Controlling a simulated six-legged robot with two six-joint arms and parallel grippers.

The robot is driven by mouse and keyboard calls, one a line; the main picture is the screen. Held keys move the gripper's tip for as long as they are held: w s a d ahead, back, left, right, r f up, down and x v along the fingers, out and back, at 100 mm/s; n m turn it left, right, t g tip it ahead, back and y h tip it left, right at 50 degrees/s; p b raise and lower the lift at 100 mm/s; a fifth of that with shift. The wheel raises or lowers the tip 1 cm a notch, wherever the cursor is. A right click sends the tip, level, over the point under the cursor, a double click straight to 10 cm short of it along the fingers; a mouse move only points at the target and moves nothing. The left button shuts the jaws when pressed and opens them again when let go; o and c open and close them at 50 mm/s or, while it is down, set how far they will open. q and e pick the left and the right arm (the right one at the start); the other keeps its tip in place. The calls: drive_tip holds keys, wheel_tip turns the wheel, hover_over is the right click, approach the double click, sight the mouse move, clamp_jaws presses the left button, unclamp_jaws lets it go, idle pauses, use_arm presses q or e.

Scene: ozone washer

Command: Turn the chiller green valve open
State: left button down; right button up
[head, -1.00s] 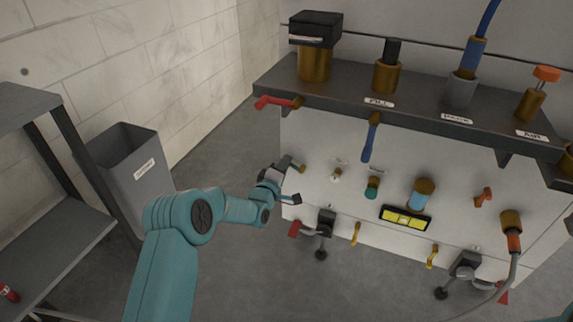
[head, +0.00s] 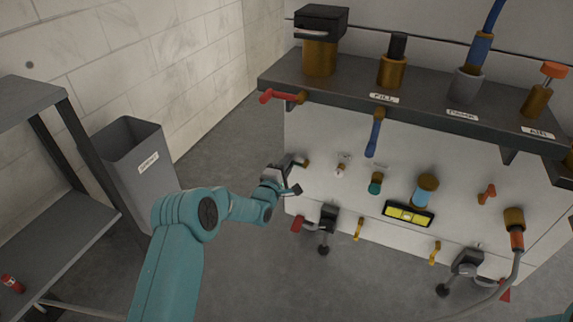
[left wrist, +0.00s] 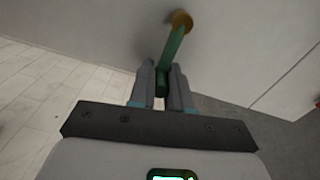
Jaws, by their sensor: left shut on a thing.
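The green valve handle (left wrist: 174,47) extends from a brass fitting (left wrist: 182,20) on the white panel in the left wrist view. Its lower part lies between the fingers of my left gripper (left wrist: 163,90), which is shut on it. In the head view my left gripper (head: 292,178) is at the left edge of the chiller's front panel, beside the brass fitting (head: 305,162). The green handle is hidden there by the gripper. My right gripper is not in view.
A red-handled valve (head: 281,97) sits above my gripper and a blue handle (head: 374,138) to its right. A grey bin (head: 128,170) stands at left. The floor between is clear.

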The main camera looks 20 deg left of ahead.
use_arm(q)
drive_tip(key=c, duration=1.1)
unclamp_jaws()
drive_tip(key=shift+s, duration=0.15)
drive_tip(key=s+p, duration=0.2)
drive_tip(key=s, duration=0.3)
drive_tip(key=s+p, duration=0.2)
drive_tip(key=s, duration=0.3)
drive_tip(key=s+p, duration=0.2)
drive_tip(key=s, duration=0.4)
drive_tip(key=shift+a, duration=0.25)
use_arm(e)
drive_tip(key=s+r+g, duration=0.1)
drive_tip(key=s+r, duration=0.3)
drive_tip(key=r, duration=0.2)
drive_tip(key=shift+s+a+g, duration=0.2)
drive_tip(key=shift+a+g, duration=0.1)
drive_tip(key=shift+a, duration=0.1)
use_arm(q)
drive_tip(key=shift+f, duration=0.1)
